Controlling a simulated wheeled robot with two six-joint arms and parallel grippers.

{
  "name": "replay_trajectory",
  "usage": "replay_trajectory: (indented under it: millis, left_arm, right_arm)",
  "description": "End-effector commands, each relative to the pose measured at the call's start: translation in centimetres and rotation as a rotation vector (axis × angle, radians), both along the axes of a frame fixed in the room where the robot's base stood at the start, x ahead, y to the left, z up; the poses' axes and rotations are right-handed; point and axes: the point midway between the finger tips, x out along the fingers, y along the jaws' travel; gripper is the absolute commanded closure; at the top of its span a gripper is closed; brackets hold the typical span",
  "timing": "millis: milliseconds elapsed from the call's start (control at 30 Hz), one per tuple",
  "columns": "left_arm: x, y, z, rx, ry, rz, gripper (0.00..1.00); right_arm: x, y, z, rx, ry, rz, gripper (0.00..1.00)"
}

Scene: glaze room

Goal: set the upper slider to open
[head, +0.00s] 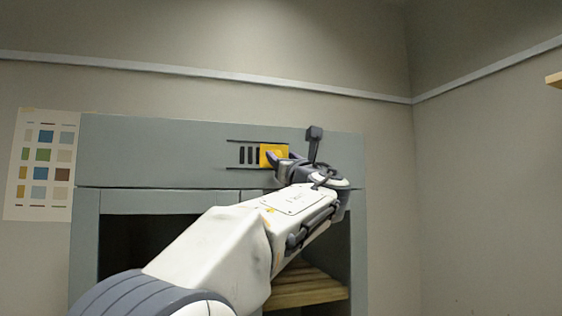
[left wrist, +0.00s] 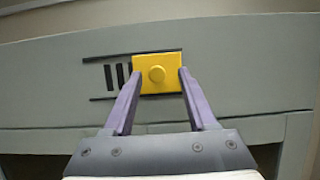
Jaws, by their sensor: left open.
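The slider is a yellow square plate (head: 268,153) with a round knob, on the grey upper panel of a cabinet. In the left wrist view the yellow slider (left wrist: 145,61) sits between two dark horizontal rails, with several dark vertical slots uncovered to its left. My left gripper (head: 279,158) is in front of it, partly covering its right side in the head view. In the left wrist view the open purple fingers of my left gripper (left wrist: 159,74) reach up to either side of the knob. Whether they touch the plate cannot be told. My right gripper is not in view.
The grey cabinet (head: 150,152) has a dark open bay below the panel, with a wooden shelf (head: 300,291) inside. A colour sample chart (head: 32,190) hangs on the wall at left. A wooden edge (head: 555,80) shows at far right.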

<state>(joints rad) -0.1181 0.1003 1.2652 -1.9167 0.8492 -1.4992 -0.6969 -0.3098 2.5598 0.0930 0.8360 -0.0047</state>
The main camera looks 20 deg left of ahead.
Motion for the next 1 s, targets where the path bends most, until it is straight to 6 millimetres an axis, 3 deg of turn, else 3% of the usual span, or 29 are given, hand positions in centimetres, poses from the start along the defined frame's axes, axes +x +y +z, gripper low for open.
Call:
replay_trajectory:
  millis: [33, 300, 533, 1000]
  left_arm:
    - [-0.8, -0.7, -1.1, 0.0, -0.002, -0.004, 0.42]
    - [-4.3, -4.0, -3.0, -0.002, -0.001, -0.005, 0.42]
    - [-5.7, -5.3, -3.5, -0.001, 0.001, -0.002, 0.42]
    - [-5.8, -5.4, -3.4, 0.0, 0.001, -0.001, 0.42]
  right_arm:
    - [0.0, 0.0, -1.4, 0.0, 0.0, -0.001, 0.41]
    - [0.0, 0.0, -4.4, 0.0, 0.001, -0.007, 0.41]
    - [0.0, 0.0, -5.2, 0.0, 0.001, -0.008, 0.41]
    - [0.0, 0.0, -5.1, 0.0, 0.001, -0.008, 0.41]
